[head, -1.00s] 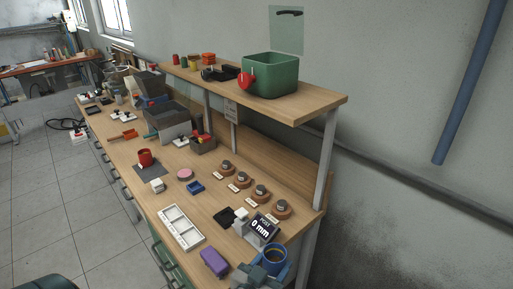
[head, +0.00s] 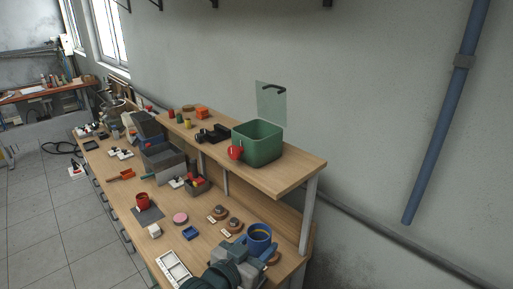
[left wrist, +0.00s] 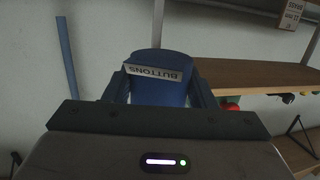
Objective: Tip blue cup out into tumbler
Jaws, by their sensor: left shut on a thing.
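The blue cup (head: 259,236) is upright in the head view, low centre, with brownish contents visible inside its rim. My left gripper (head: 240,245) is shut on it and holds it above the workbench, in front of the shelf. In the left wrist view the cup (left wrist: 160,88) stands between the two dark fingers and bears a label reading "BUTTONS". A red cup (head: 142,198) stands on a dark mat (head: 149,215) on the bench; I cannot tell whether it is the tumbler. My right gripper is not in view.
A wooden shelf (head: 290,180) overhangs the bench's back, carrying a green bin (head: 262,150) with a red item at its side. On the bench are a white tray (head: 173,270), a pink disc (head: 180,218), a blue block (head: 190,233) and grey bins (head: 165,160).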

